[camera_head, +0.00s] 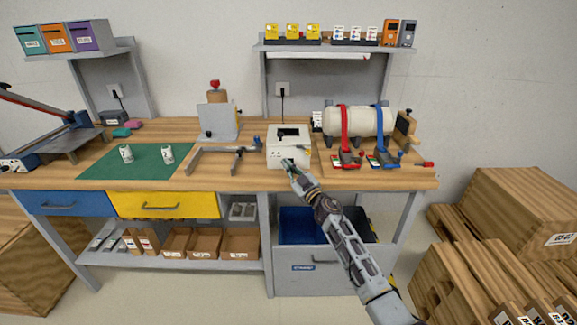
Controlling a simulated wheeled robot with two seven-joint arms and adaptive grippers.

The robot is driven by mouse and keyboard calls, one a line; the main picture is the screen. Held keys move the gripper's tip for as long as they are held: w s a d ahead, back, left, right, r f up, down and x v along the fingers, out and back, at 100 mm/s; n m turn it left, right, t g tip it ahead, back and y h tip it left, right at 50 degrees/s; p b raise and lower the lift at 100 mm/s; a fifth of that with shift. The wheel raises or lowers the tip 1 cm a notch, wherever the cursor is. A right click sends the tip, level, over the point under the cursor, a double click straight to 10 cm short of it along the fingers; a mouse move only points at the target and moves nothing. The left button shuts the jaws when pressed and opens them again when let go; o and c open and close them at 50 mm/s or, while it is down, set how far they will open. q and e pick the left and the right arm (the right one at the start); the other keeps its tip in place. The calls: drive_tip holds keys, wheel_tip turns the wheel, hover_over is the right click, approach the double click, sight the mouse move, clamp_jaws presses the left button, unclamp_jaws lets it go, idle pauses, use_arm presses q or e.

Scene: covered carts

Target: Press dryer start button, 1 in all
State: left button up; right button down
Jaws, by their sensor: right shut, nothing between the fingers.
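The dryer (288,133) looks to be the small white box on the wooden workbench, with a dark opening in its top and small dark marks on its front face. My right gripper (288,164) is shut and empty at the lower front of this box. Its fingertips overlap the front face in the picture; I cannot tell whether they touch it. The start button cannot be made out; the gripper covers part of the front. My left gripper is not in view.
The workbench (240,181) holds a green mat (143,164) with two small white containers, a grey clamp frame (222,158) left of the box, and a white cylinder (362,121) with red and blue straps to the right. Wooden crates (520,205) stand at the right.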

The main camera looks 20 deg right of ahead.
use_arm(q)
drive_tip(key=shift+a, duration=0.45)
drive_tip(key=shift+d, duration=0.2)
use_arm(e)
drive_tip(key=shift+w+d+r, duration=0.1)
drive_tip(key=shift+r, duration=0.1)
